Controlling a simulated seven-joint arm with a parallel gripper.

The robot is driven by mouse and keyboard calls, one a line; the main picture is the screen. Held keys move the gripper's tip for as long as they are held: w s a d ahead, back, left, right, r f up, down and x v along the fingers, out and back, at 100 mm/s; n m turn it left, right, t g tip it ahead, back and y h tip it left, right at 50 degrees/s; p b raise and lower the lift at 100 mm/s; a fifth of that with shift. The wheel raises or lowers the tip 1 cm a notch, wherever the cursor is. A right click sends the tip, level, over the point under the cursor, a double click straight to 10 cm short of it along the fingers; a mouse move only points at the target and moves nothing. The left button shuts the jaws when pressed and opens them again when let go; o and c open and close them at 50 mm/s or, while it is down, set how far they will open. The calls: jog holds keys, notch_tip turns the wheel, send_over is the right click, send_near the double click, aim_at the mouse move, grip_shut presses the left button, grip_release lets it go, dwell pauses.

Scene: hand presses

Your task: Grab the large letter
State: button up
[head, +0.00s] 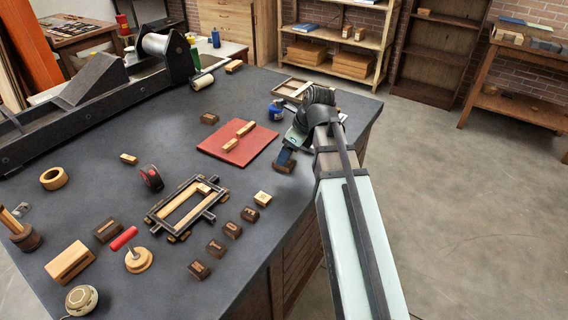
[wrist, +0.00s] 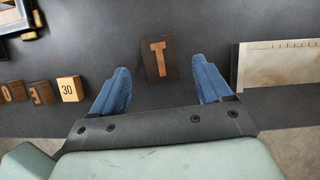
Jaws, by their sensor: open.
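The large letter (wrist: 158,60) is a dark brown block with a lighter raised T, lying on the dark table top in the wrist view. My gripper (wrist: 160,72) is open, with a blue finger on either side of the block and visible gaps between. In the head view, my gripper (head: 288,153) is low over the table's right edge, and the brown letter block (head: 283,167) shows partly under its fingers. Whether the fingertips are level with the block cannot be told.
A pale ruled plate (wrist: 280,65) lies to the right in the wrist view.

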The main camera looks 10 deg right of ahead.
jog(key=shift+x, duration=1.85)
jog(key=c, duration=1.1)
jog(key=shift+c, duration=0.2)
